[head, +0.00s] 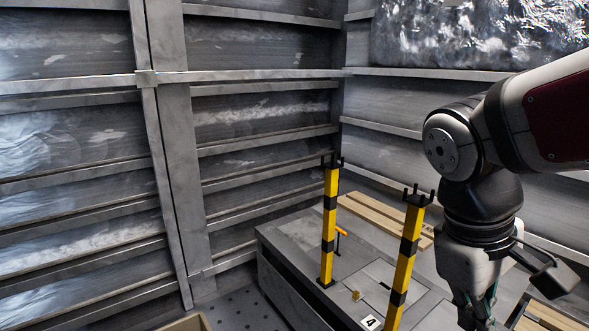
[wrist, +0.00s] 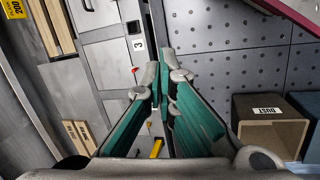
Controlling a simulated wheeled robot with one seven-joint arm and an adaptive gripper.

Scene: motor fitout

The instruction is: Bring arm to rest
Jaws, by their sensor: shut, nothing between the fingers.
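My gripper (head: 478,312) hangs pointing down at the lower right of the head view, at the end of my bent arm. Its tips are cut off by the bottom edge of that view. In the wrist view the two green-padded fingers (wrist: 159,72) are closed together at the tips, with nothing held. Below the fingers are a grey cabinet front and a dotted metal floor. The gripper appears clear of every surface.
Two yellow-black posts (head: 329,225) (head: 405,262) rise from the grey bench (head: 290,248) left of my gripper. Wooden planks (head: 385,216) lie behind. A box marked DUST (wrist: 269,128) stands on the dotted floor (wrist: 240,65). Ribbed metal walls (head: 75,130) enclose the area.

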